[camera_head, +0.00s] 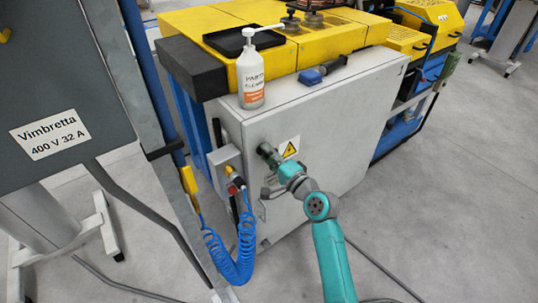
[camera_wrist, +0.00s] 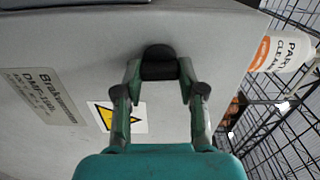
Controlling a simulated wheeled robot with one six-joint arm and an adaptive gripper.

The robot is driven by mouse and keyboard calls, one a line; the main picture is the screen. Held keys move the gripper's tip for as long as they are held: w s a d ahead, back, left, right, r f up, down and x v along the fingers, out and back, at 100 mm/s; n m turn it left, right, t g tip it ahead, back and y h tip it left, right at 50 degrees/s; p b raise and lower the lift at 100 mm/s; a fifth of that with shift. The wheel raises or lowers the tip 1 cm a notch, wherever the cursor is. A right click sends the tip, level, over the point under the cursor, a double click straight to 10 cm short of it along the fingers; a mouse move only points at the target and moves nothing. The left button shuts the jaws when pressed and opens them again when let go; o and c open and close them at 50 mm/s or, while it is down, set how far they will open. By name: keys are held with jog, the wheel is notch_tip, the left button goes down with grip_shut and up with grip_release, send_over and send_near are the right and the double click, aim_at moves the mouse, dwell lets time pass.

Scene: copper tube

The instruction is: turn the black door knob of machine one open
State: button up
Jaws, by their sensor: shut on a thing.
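The black door knob (camera_wrist: 159,64) sits on the grey cabinet door (camera_wrist: 75,45) in the wrist view, between the two fingers of my gripper (camera_wrist: 160,72). The fingertips are at the knob's two sides and shut on it. In the head view my gripper (camera_head: 266,153) reaches the upper left part of the grey cabinet (camera_head: 345,125), left of the yellow warning sign (camera_head: 289,148). The door looks closed.
A coiled blue hose (camera_head: 232,262) hangs at the left beside a connector box (camera_head: 226,165). A grey panel (camera_head: 60,90) is at far left. Floor (camera_head: 450,200) at right is clear.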

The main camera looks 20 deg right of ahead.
jog(key=shift+m, duration=0.4)
jog(key=o, duration=1.1)
jog(key=shift+o, duration=0.2)
jog(key=v, duration=1.2)
